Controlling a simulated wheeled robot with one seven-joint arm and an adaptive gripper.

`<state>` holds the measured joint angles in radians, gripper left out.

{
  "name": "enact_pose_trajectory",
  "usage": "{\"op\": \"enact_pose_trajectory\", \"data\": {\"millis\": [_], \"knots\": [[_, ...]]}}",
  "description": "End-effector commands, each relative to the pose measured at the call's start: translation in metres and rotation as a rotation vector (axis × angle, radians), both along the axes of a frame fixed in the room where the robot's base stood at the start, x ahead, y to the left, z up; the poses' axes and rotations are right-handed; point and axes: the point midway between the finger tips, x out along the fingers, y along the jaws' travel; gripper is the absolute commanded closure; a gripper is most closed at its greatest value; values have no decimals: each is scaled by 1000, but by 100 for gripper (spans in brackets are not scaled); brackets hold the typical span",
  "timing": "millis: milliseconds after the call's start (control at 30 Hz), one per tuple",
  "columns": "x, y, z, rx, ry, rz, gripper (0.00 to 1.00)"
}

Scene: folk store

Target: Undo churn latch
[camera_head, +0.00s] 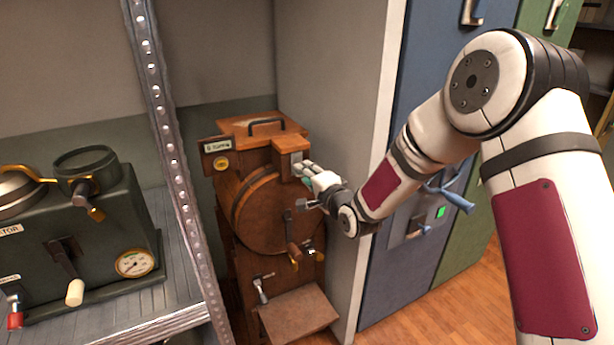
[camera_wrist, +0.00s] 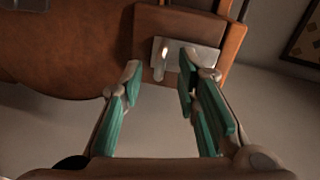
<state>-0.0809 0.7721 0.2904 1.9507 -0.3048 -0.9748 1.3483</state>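The wooden churn (camera_head: 262,190) stands in the corner, with a round drum front and a handle on its flat top. Its latch is a pale metal plate with a short lever (camera_wrist: 158,72) on a wooden block; in the head view the plate (camera_head: 296,158) is at the churn's upper right. My gripper (camera_head: 308,174) is close in front of the latch. In the wrist view my gripper (camera_wrist: 160,70) is open, its green-padded fingers apart, with the lever appearing between the fingertips. I cannot tell whether either finger touches it.
A metal shelf post (camera_head: 172,130) rises left of the churn, beside a shelf holding a dark green machine (camera_head: 75,235) with a gauge. A pale wall panel (camera_head: 335,90) and blue cabinet (camera_head: 425,125) stand on the right. The churn's crank (camera_head: 292,250) sticks out below my gripper.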

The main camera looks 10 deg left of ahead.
Motion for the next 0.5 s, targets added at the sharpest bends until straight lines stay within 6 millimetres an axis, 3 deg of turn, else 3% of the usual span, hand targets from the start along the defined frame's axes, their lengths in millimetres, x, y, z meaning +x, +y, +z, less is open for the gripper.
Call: {"op": "enact_pose_trajectory", "data": {"millis": [67, 200, 500], "knots": [[0, 0, 0, 0, 0, 0, 73], [0, 0, 0, 0, 0, 0, 100], [-1, -1, 0, -7, 10, 0, 100]]}}
